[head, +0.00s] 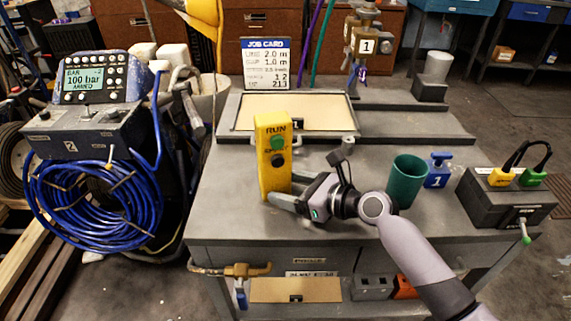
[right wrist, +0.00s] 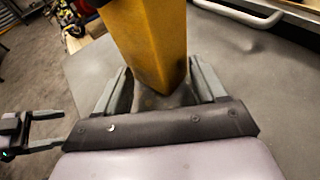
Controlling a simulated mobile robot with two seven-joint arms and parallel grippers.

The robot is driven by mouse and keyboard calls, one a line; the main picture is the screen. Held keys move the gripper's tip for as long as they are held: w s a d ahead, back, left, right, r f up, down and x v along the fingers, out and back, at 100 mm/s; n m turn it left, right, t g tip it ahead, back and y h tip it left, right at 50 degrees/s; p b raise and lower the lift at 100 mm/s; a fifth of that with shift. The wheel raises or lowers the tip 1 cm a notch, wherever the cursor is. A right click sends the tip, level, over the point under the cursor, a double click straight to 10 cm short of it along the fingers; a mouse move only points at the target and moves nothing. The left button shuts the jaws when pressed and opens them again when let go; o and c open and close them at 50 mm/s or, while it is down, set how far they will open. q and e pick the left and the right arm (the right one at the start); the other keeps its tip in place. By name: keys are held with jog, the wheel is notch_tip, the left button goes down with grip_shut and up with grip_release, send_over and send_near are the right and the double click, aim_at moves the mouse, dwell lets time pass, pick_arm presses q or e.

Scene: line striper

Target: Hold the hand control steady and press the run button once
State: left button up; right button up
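The hand control (head: 272,160) is a tall yellow box, upright at the front left of the grey bench. The green run button (head: 278,143), under the word RUN, faces the head camera, with a black knob (head: 278,160) below it. My right gripper (head: 282,199) is at the control's lower end. In the right wrist view its fingers (right wrist: 160,85) lie against both sides of the yellow box (right wrist: 150,45). Whether the box's base touches the bench is hard to tell. My left gripper (right wrist: 45,132) shows at the left of the right wrist view, open and empty.
A green cup (head: 407,180), a blue block (head: 438,170) and a dark box with yellow and green plugs (head: 505,195) stand to the right. A framed tray (head: 300,112) and a job card (head: 267,63) are behind. A display unit (head: 85,80) stands left, above coiled blue hose (head: 95,205).

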grip_shut()
jog(key=shift+o, duration=1.4)
grip_release()
